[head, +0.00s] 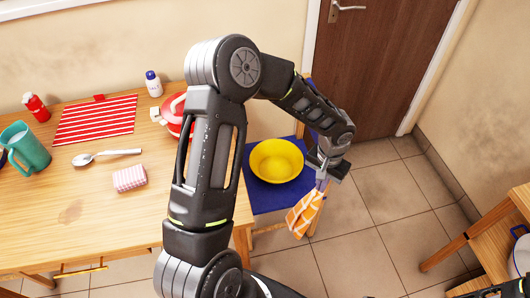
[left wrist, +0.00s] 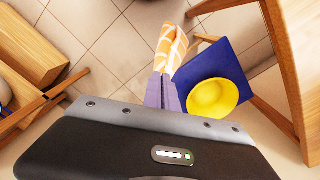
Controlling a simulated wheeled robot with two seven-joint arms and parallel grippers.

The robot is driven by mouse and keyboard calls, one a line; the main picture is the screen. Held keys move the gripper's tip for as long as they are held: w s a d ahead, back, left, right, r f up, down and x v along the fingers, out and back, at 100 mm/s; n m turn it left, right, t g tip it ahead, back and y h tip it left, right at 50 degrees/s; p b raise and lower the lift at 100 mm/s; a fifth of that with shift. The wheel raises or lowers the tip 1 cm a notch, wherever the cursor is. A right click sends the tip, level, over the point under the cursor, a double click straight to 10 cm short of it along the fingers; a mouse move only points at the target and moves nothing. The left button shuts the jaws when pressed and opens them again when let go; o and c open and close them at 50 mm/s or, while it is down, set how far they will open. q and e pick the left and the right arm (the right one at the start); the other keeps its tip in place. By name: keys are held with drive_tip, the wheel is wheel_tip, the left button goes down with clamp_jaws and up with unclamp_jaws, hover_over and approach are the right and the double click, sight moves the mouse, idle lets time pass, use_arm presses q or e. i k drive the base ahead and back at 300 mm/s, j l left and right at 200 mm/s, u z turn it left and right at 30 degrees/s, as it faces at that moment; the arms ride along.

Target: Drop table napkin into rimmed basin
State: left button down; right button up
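An orange napkin with white stripes (head: 305,213) hangs from the fingers of my left gripper (head: 322,178), which is shut on its upper end. The napkin also shows in the left wrist view (left wrist: 171,48), beyond the gripper fingers (left wrist: 162,92). The yellow rimmed basin (head: 277,161) rests on a blue chair seat (head: 262,199) and looks empty. It also shows in the left wrist view (left wrist: 213,97). My left gripper and the napkin are to the right of the basin, apart from it. At the lower right, dark parts of my right arm show only partly, and its fingers are unclear.
A wooden table (head: 70,215) at the left holds a teal mug (head: 26,150), a spoon (head: 105,155), a pink checked block (head: 130,178), a red striped mat (head: 96,120) and bottles. A wooden shelf (head: 490,245) stands at the right. Tiled floor (head: 375,225) between is clear.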

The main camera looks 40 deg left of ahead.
sight(274, 161)
drive_tip(key=i+l+u, duration=0.4)
drive_tip(key=i+j, duration=0.25)
drive_tip(key=i, duration=0.3)
